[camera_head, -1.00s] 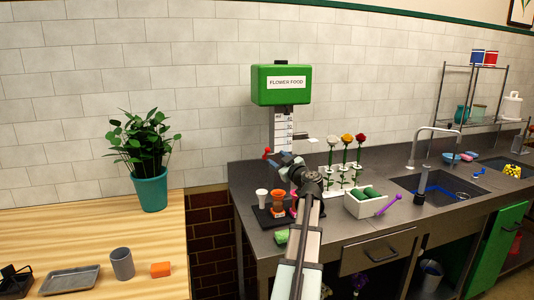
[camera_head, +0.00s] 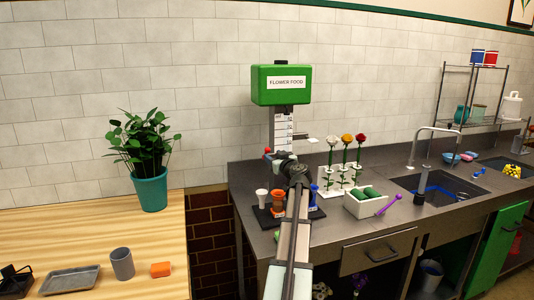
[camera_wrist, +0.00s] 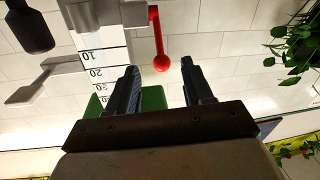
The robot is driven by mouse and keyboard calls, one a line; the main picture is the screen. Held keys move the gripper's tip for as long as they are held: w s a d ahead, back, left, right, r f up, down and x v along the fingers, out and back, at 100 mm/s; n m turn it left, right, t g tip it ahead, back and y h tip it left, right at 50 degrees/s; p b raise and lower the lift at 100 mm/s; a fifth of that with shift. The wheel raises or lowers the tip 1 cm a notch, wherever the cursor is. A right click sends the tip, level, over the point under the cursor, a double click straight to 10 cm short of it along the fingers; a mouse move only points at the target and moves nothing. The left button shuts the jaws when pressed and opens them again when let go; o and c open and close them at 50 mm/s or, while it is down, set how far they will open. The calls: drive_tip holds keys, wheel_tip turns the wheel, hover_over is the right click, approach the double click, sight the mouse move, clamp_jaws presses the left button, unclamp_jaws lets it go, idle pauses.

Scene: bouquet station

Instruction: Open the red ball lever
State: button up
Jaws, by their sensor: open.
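The red ball lever (camera_wrist: 162,62) shows in the wrist view as a red rod with a round ball at its end, beside the white number scale (camera_wrist: 93,62). In the head view, a small bit of its red (camera_head: 267,150) shows just left of my gripper (camera_head: 283,157). In the wrist view my gripper (camera_wrist: 158,78) is open and empty. The ball appears between the two fingertips in the picture, slightly past them; I see no contact. The green flower food dispenser (camera_head: 281,85) stands above my gripper. Part of its lower body is hidden by my arm.
White, orange and blue cups stand on a dark tray (camera_head: 262,216) below my gripper. Roses stand in a white rack (camera_head: 325,183) to the right, beside a white bin (camera_head: 366,208) of green foam. A potted plant (camera_head: 150,190) stands left on the wooden table.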

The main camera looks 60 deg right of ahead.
sight(267, 152)
drive_tip(key=x, duration=0.7)
drive_tip(key=shift+c, duration=0.2)
clamp_jaws()
idle(0.5)
